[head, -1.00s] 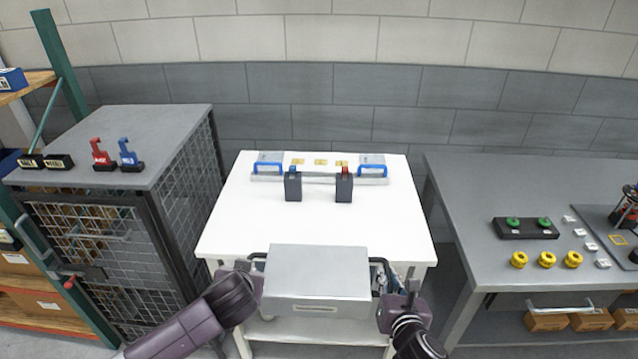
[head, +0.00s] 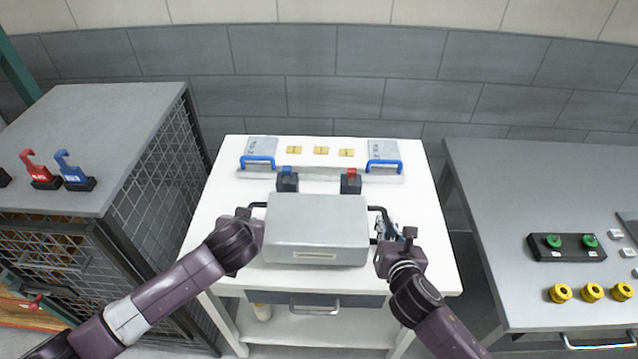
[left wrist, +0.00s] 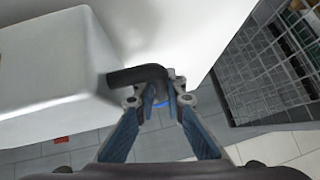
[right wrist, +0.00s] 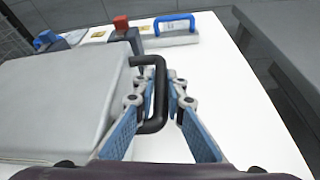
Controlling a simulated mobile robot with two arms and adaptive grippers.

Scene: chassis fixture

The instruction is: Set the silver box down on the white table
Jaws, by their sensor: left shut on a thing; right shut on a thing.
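The silver box (head: 317,222) is held level between my two grippers, over the front half of the white table (head: 205,240). I cannot tell for sure whether its underside touches the table top. My left gripper (left wrist: 160,98) is shut on the black handle (left wrist: 135,76) at the box's left side. My right gripper (right wrist: 160,100) is shut on the black handle (right wrist: 158,75) at its right side. The box also shows at the left in the left wrist view (left wrist: 50,75) and in the right wrist view (right wrist: 60,100).
Dark blocks with a blue top (head: 287,182) and a red top (head: 351,183) stand just behind the box. Behind them is a light fixture with blue handles (head: 258,162). A mesh cabinet (head: 130,100) stands left and a grey bench (head: 500,190) right.

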